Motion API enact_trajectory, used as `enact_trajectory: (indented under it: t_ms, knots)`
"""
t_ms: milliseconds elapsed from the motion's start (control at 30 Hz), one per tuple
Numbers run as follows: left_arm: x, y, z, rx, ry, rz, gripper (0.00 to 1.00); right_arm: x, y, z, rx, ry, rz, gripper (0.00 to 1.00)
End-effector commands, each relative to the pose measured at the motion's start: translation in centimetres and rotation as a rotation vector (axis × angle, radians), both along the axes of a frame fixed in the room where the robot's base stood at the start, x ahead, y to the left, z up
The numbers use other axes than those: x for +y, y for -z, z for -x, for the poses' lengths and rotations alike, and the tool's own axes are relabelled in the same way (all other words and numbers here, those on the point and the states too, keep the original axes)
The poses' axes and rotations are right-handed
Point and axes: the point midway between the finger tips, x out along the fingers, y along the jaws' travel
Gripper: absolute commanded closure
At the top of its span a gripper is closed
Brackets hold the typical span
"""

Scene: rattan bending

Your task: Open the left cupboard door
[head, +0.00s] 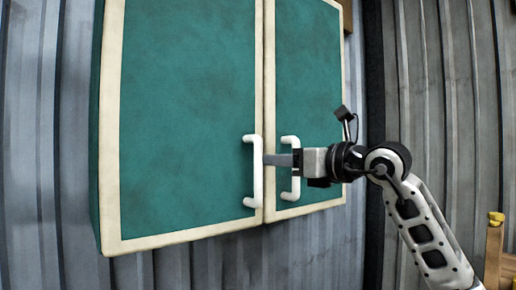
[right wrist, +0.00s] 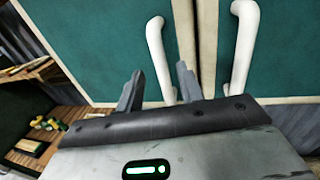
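The left cupboard door (head: 185,110) is a green panel with a cream frame and looks shut. Its white upright handle (head: 257,185) sits near the door's right edge, and it also shows in the right wrist view (right wrist: 157,45). My right gripper (head: 268,159) reaches in from the right, across the right handle, with its fingertips at the left handle. In the right wrist view its two fingers (right wrist: 160,88) stand apart, with the handle's lower part between them in the picture. I cannot tell whether they touch it. My left gripper is not in view.
The right door (head: 308,85) is also shut, with its own white handle (head: 296,188) close beside the left one. Grey corrugated wall (head: 40,150) surrounds the cupboard. A wooden shelf with small yellow and green items (right wrist: 50,123) shows low at left in the right wrist view.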

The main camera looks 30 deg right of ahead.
Motion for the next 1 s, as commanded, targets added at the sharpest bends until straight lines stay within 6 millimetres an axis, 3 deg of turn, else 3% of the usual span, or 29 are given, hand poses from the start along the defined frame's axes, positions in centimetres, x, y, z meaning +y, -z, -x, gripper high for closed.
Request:
enact_trajectory:
  t_ms: [100,333,767,900,1000]
  knots:
    - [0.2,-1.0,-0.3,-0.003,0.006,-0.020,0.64,0.8,-0.4,-2.4,0.000,-0.004,-0.004,0.63]
    - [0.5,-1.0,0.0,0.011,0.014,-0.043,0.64,1.6,-0.2,-5.5,0.001,-0.002,-0.002,0.63]
    - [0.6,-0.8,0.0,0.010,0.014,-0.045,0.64,1.8,0.0,-6.4,0.000,-0.001,0.001,0.63]
    - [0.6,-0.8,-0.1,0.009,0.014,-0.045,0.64,1.8,0.1,-6.4,0.000,-0.001,0.001,1.00]
    - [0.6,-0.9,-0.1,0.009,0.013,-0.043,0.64,1.8,0.1,-6.4,0.000,-0.001,0.001,1.00]
